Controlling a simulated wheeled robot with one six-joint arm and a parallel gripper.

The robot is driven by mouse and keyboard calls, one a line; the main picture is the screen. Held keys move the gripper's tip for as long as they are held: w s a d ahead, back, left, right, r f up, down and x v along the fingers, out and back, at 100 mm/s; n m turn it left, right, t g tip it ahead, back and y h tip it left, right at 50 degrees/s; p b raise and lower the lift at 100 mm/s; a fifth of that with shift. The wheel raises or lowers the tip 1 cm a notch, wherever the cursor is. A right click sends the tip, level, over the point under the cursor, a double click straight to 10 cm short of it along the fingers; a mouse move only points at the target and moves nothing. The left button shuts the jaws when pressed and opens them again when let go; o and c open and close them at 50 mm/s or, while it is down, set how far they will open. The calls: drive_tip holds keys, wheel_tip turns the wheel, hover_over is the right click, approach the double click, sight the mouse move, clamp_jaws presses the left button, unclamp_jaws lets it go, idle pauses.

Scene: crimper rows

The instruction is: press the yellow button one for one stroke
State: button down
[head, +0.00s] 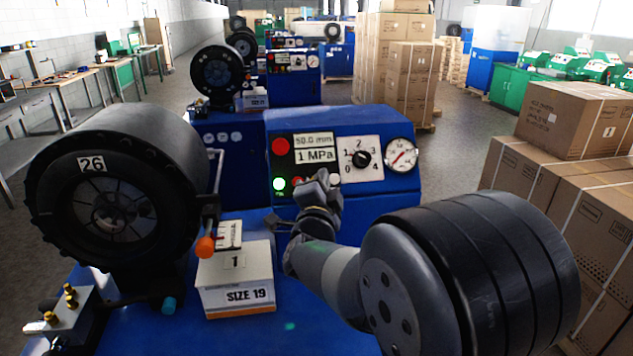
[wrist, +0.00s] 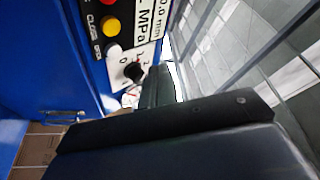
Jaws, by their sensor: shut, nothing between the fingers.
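The yellow button (wrist: 112,27) shows in the wrist view between a red button (wrist: 108,4) and a white button (wrist: 113,52). In the head view my gripper hides it. There the row shows a lit green button (head: 279,184), a red button (head: 297,181) and a white button (head: 335,180) on the blue control box (head: 400,185). My gripper (head: 322,178) is shut and empty, in front of the row between red and white. In the wrist view my gripper (wrist: 162,84) lies below and right of the yellow button. Contact with the panel cannot be told.
Above the buttons are a display (head: 314,148) reading 50.0 mm and 1 MPa, a selector knob (head: 361,159) and a gauge (head: 401,155). A size 19 box (head: 236,275) and a large black crimper head (head: 120,195) stand left. Cartons (head: 560,170) stand right.

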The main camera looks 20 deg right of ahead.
drive_tip(key=w+d+f+b, duration=0.1)
drive_tip(key=w+f+b, duration=0.1)
drive_tip(key=w+f, duration=0.2)
drive_tip(key=shift+w+f+b, duration=0.15)
drive_tip(key=shift+w+b, duration=0.15)
drive_tip(key=shift+w, duration=0.75)
drive_tip(key=shift+d, duration=0.1)
drive_tip(key=shift+w+f+b, duration=0.15)
drive_tip(key=shift+b, duration=0.15)
idle(1.0)
drive_tip(key=shift+w+d+b, duration=0.1)
drive_tip(key=shift+w+b, duration=0.1)
drive_tip(key=shift+b, duration=0.1)
drive_tip(key=shift+w+f+b, duration=0.3)
drive_tip(key=shift+w+b, duration=0.05)
drive_tip(key=shift+b, duration=0.05)
idle(0.7)
idle(0.3)
drive_tip(key=shift+s+r, duration=0.45)
drive_tip(key=shift+s, duration=0.25)
drive_tip(key=shift+r, duration=0.1)
